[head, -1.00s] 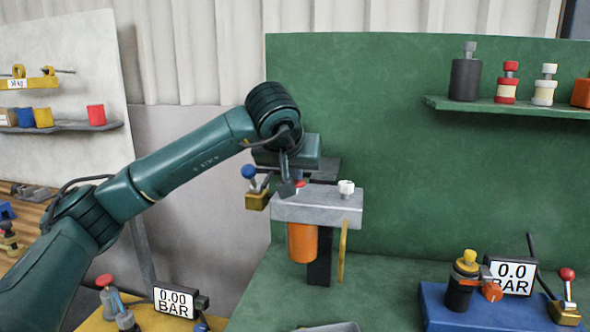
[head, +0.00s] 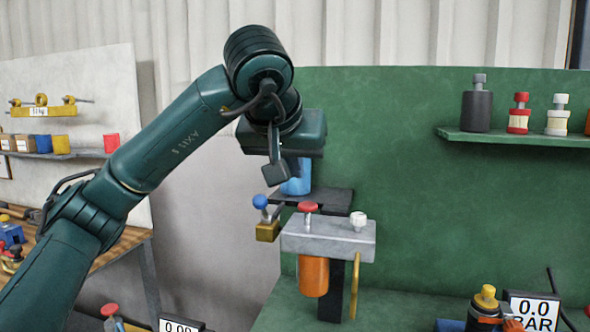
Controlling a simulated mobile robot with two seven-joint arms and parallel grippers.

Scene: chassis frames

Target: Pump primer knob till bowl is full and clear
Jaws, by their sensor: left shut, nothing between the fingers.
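A grey filter head (head: 328,240) is mounted on the green panel (head: 400,180). A red knob (head: 308,207) and a white knob (head: 358,219) stand on its top. An orange bowl (head: 314,277) hangs below it; the fluid inside cannot be made out. My left gripper (head: 296,184) is raised above and slightly left of the head, close over the red knob and apart from it. It is shut and empty. Its wrist partly hides the light blue part below it, and the fingertips are hard to make out. My right gripper is not in view.
A blue-knobbed brass valve (head: 267,230) sits left of the head. A yellow strip (head: 354,285) hangs at its right. A gauge (head: 535,310) stands lower right. A shelf (head: 515,137) holds several small parts. The panel right of the head is clear.

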